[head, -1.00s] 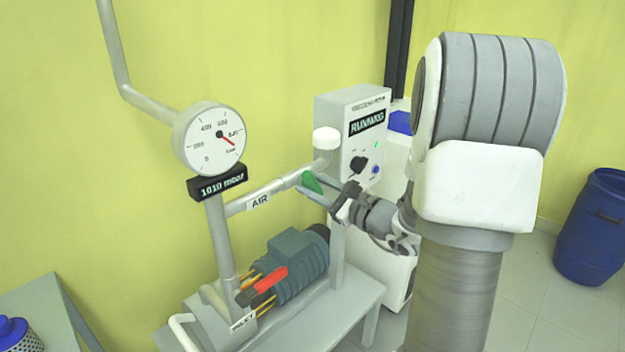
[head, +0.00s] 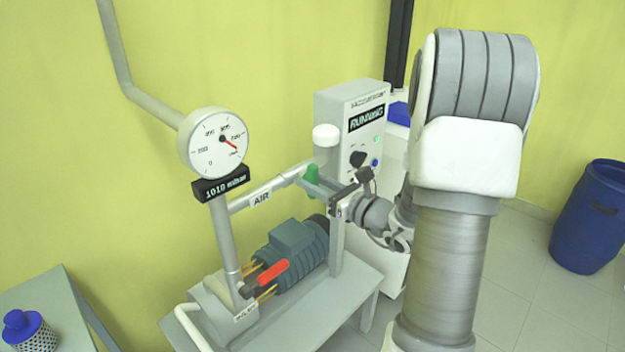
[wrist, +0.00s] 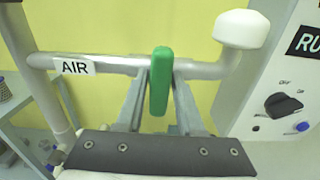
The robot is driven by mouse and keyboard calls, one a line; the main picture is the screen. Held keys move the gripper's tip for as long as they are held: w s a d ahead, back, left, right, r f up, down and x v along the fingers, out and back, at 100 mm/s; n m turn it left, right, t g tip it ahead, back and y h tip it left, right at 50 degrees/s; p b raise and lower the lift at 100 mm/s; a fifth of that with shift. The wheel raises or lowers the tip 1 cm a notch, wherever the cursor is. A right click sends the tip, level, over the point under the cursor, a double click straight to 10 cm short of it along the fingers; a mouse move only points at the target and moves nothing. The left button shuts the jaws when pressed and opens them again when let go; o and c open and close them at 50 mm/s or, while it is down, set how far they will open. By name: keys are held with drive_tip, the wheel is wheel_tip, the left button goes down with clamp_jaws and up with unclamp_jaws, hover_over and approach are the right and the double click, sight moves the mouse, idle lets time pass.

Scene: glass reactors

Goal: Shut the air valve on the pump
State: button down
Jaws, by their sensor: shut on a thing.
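The air valve's green handle (head: 312,174) sits on the grey pipe labelled AIR (head: 275,187), between the gauge column and the white-capped end. In the wrist view the green handle (wrist: 160,82) stands between my two fingers and points across the pipe toward me. My gripper (head: 309,183) reaches in from the right and is shut on this handle. In the wrist view my gripper's fingers (wrist: 161,75) lie on either side of it. The valve body behind the handle is mostly hidden. The pump (head: 292,258) is a blue-grey motor on the bench below.
A gauge (head: 217,143) with a 1010 mbar display (head: 220,186) stands left of the valve. A red handle (head: 267,272) is low by the pump. A control box reading RUNNING (head: 352,110) stands close behind my gripper. A blue drum (head: 590,217) is far right.

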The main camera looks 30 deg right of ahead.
idle(0.3)
drive_tip(key=c, duration=0.7)
unclamp_jaws()
drive_tip(key=v, duration=1.7)
drive_tip(key=shift+s+d, duration=0.1)
drive_tip(key=shift+s, duration=0.15)
